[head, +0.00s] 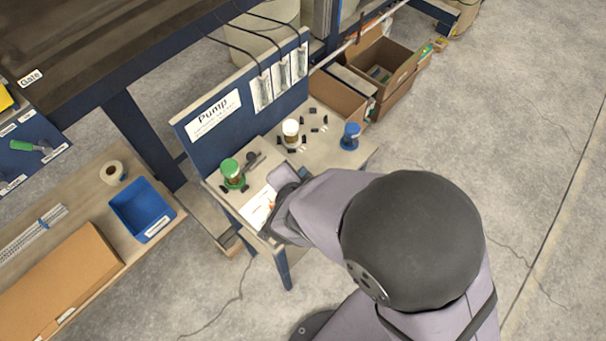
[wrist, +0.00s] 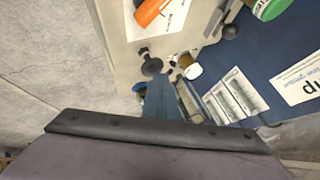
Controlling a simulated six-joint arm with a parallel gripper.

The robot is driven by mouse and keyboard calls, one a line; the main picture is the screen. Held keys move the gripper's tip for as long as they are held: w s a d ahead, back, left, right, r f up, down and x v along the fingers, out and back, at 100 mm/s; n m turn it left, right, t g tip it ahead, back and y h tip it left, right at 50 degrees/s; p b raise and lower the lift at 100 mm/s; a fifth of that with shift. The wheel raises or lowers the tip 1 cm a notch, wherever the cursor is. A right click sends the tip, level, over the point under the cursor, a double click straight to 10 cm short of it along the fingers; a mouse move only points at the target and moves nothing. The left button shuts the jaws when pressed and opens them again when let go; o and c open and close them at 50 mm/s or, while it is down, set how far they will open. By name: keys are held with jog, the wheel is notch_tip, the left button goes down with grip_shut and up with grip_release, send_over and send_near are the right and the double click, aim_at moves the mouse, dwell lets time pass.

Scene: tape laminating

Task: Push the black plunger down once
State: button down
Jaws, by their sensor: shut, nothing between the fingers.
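A dark round knob with a grey shaft (head: 251,157) stands beside the green-lidded jar (head: 232,171) on the workbench. It also shows in the wrist view (wrist: 230,32). A second dark knob (wrist: 152,66) shows at the bench's edge in the wrist view. I cannot tell which of these is the black plunger. My gripper (head: 284,193) is low over the bench's front part, right of the green-lidded jar, and is shut and empty. My arm hides part of the bench there. Whether the gripper touches anything cannot be told.
A white-lidded jar (head: 291,128) and a blue spool-like piece (head: 350,136) stand farther right, with several small black parts around. A blue panel with a "Pump" sign (head: 214,115) rises behind. A white sheet (head: 258,210) and an orange object (wrist: 150,12) lie at the front.

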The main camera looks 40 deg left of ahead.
jog(key=shift+f+b, duration=0.65)
jog(key=shift+f, duration=0.3)
dwell(0.6)
jog(key=shift+r, duration=0.1)
jog(key=shift+r+p, duration=1.7)
jog(key=shift+p, duration=0.15)
notch_tip(320, 180, up, 5)
jog(key=p, duration=0.5)
dwell(0.3)
